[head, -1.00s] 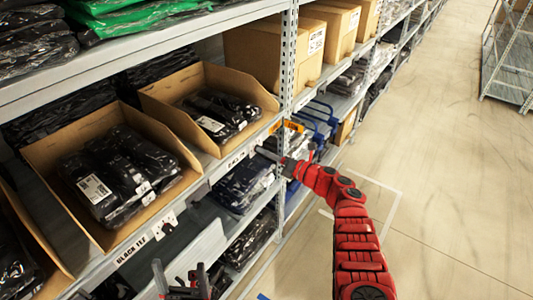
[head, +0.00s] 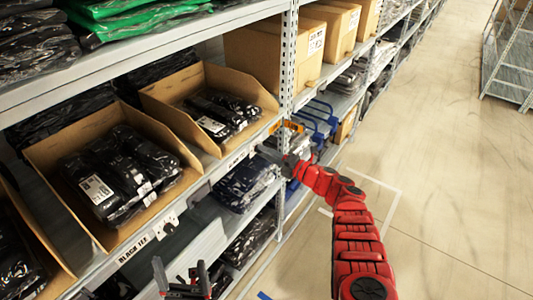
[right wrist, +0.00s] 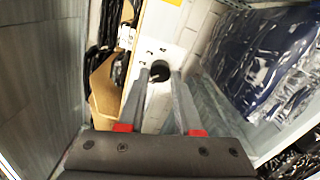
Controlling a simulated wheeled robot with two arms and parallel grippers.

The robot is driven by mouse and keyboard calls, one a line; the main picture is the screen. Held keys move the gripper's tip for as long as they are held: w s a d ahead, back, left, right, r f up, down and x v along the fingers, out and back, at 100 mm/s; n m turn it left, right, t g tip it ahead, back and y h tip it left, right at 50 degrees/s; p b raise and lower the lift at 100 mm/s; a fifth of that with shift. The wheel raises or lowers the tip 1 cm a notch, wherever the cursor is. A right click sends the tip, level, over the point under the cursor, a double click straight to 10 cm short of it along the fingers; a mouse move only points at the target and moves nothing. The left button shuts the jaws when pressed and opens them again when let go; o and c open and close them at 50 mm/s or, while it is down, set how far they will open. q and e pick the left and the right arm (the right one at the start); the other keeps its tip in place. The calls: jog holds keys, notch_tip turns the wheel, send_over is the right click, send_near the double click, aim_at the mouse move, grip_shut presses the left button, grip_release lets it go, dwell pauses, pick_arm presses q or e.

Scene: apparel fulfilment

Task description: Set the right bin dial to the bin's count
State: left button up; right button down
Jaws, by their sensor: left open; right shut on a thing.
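The right bin (head: 180,125) is an open cardboard bin on the middle shelf, holding a few black wrapped packs (head: 215,112). In the right wrist view, its black dial (right wrist: 158,67) sits on a white plate (right wrist: 166,42) with small marks around it. My right gripper (right wrist: 160,82) is shut on the dial, one finger on each side. The dial's pointer and setting cannot be read. In the head view, my right gripper (head: 282,157) is at the shelf edge by the upright and hides the dial. My left gripper (head: 182,284) is open and empty at the bottom.
The left bin (head: 70,140) holds several black packs; its dial (head: 168,228) is on the shelf edge beside a "BLACK" label (head: 133,248). A metal upright (head: 289,60) stands beside my right gripper. Wrapped garments (head: 245,182) lie below. The aisle floor (head: 450,170) is clear.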

jog(key=c, duration=0.6)
grip_release()
jog(key=shift+d, duration=0.1)
jog(key=v, duration=1.7)
jog(key=shift+s, duration=0.1)
